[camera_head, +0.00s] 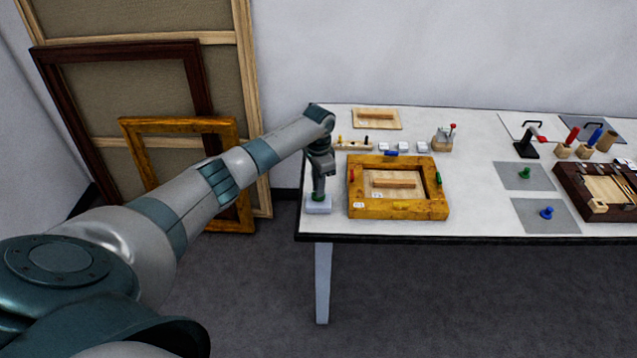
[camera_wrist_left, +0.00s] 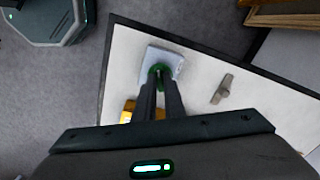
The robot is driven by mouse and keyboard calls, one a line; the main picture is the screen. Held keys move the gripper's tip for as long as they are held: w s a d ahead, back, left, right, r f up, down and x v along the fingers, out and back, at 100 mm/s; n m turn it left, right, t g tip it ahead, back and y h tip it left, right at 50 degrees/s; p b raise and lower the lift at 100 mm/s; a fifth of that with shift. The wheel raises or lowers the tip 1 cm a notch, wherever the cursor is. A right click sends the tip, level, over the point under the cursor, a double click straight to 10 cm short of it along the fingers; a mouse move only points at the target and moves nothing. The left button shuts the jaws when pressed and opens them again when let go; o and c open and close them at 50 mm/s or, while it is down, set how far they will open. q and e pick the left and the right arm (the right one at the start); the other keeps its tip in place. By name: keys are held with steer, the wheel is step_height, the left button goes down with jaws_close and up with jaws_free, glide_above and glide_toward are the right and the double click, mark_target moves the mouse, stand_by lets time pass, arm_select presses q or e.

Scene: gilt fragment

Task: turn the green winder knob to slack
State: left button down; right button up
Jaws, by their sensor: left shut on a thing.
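The green winder knob (camera_head: 317,197) sits on a small pale block (camera_head: 318,208) at the left front corner of the table. It also shows in the left wrist view as a green ring (camera_wrist_left: 160,70) on the pale block (camera_wrist_left: 177,56). My left gripper (camera_head: 319,192) points down over the block with its fingers on the knob. In the left wrist view its two fingers (camera_wrist_left: 160,84) are shut on the knob. The fingers hide part of the knob, and its pointer or markings cannot be made out. My right gripper is not in view.
A gilt frame (camera_head: 400,210) with colored clamps lies just right of the block. Small blocks and a tool holder (camera_head: 443,140) stand behind it. Grey mats (camera_head: 548,224) and a dark frame lie further right. The table's front edge is close.

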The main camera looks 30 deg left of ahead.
arm_select(q)
steer(key=n, duration=0.6)
steer(key=shift+w, duration=0.1)
steer(key=n, duration=0.6)
steer(key=shift+r+n, duration=0.1)
steer(key=shift+n, duration=0.3)
steer(key=n, duration=1.2)
steer(key=shift+n, duration=0.4)
steer(key=n, duration=0.4)
steer(key=shift+n, duration=0.3)
steer(key=n, duration=0.2)
steer(key=shift+n, duration=0.3)
steer(key=n, duration=0.3)
steer(key=shift+n, duration=0.3)
steer(key=n, duration=0.3)
steer(key=shift+w+n, duration=0.1)
steer(key=shift+n, duration=0.2)
steer(key=n, duration=0.3)
steer(key=shift+n+b, duration=0.4)
steer(key=n+b, duration=0.2)
steer(key=n, duration=0.2)
steer(key=shift+a+n, duration=0.1)
steer(key=shift+n, duration=0.3)
